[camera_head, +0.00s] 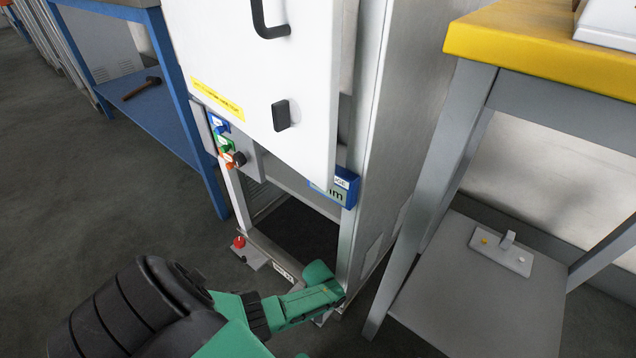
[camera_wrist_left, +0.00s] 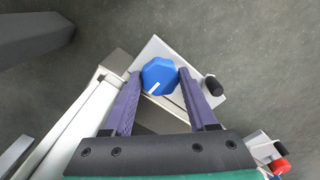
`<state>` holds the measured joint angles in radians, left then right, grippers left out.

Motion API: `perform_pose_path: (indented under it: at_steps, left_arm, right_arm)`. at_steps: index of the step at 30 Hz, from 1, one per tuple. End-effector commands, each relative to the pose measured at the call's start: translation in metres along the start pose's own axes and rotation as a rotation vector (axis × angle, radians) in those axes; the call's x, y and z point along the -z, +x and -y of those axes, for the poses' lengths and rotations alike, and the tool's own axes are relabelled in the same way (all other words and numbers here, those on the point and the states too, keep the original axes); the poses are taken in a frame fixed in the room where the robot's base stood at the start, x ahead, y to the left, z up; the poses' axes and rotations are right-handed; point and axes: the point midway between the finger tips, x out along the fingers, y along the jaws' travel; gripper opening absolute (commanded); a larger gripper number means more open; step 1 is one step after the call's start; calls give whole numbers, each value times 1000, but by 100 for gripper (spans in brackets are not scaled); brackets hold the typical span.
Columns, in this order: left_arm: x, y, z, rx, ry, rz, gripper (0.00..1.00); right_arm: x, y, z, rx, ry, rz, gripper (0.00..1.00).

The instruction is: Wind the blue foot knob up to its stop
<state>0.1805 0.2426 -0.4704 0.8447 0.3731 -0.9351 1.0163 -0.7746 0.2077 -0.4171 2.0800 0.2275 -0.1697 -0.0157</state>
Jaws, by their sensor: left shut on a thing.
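The blue foot knob (camera_wrist_left: 158,72) shows in the left wrist view as a faceted blue knob with a white pointer line. It sits on a pale foot plate (camera_wrist_left: 207,105) at the base of the white cabinet. My left gripper (camera_wrist_left: 160,77) has one purple finger on each side of the knob and is shut on it. In the head view my left gripper (camera_head: 330,291) is low at the cabinet's front right foot, and it hides the blue knob. My right gripper is in neither view.
A red knob (camera_head: 239,242) stands on the other front foot. A blue display (camera_head: 342,187) is on the cabinet (camera_head: 375,130). A yellow-topped table (camera_head: 540,45) with grey legs stands close on the right. A blue bench (camera_head: 160,110) holding a hammer (camera_head: 142,88) is at left. Floor in front is clear.

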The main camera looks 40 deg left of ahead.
Motion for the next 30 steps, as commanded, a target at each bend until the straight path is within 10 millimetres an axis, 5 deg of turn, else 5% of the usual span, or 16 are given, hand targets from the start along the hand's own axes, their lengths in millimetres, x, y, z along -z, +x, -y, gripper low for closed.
perform_pose_path:
  at_steps: [12, 27, 28, 30]
  left_arm:
    - [0, 0, -1, -2, -188, 0, 2]
    - [1, 0, 0, -1, -207, -2, 2]
    - [1, 0, 0, -1, -207, -2, 62]
    - [1, 0, 0, -1, -207, -2, 70]
  right_arm:
    - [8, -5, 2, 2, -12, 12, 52]
    - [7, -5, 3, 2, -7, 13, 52]
    - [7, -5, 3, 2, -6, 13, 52]
    - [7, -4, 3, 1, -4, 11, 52]
